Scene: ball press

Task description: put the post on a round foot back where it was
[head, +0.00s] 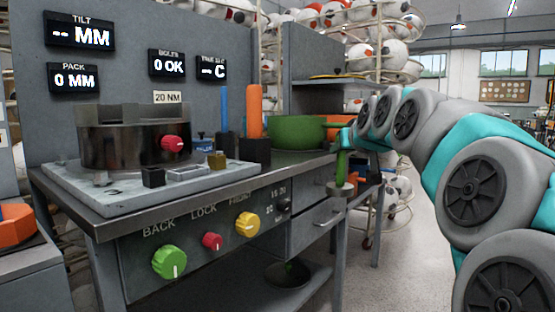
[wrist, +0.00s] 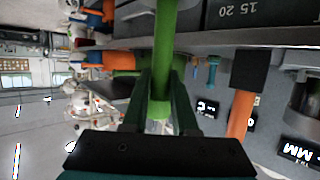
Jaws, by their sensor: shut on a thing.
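The green post (head: 342,164) hangs upright in my gripper (head: 345,138), just off the right end of the grey workbench. Its round grey foot (head: 340,190) is at the lower end, in the air in front of the bench's right side. In the wrist view, which is upside down, the green post (wrist: 178,25) runs between the two dark green fingers of my gripper (wrist: 163,85), which are shut on it. The foot is out of the wrist view. A dark round disc (head: 288,274) lies on the lower shelf; I cannot tell what it is.
The workbench (head: 110,228) carries a metal drum fixture (head: 135,142), an orange cylinder (head: 254,112) on a dark block and a green round vessel (head: 296,132) near my gripper. Racks of balls (head: 385,48) stand behind. Open floor (head: 415,250) lies right of the bench.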

